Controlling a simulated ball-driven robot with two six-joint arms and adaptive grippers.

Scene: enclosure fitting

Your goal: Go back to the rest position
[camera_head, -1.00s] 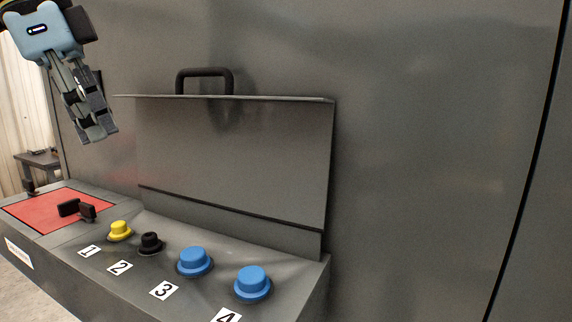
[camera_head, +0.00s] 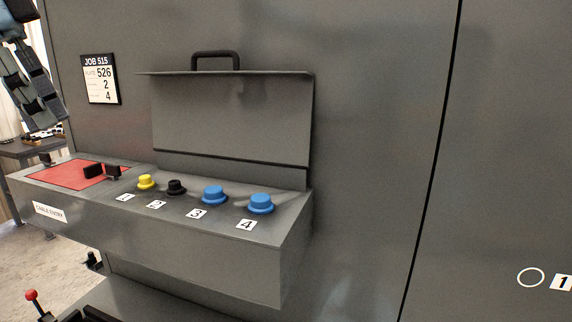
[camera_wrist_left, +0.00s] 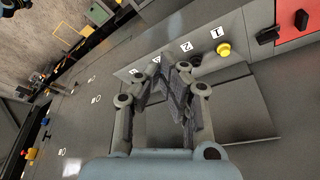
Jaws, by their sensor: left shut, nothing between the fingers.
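My left gripper (camera_head: 36,100) is at the upper left edge of the head view, in the air in front of the grey cabinet wall (camera_head: 370,130), touching nothing. Its fingers are together and empty. In the left wrist view the same gripper (camera_wrist_left: 172,68) points towards the cabinet's ledge. The ledge carries a yellow plug (camera_head: 146,182), a black plug (camera_head: 176,187) and two blue plugs (camera_head: 213,195) (camera_head: 261,203) above labels 1 to 4. A raised grey cover with a black handle (camera_head: 215,54) stands behind them. My right gripper is not in view.
A red panel (camera_head: 60,176) with black knobs (camera_head: 93,171) lies at the ledge's left. A job card (camera_head: 100,79) hangs on the wall. A dark table (camera_head: 18,149) stands at far left. A red-topped lever (camera_head: 32,296) is at lower left. The right side is clear.

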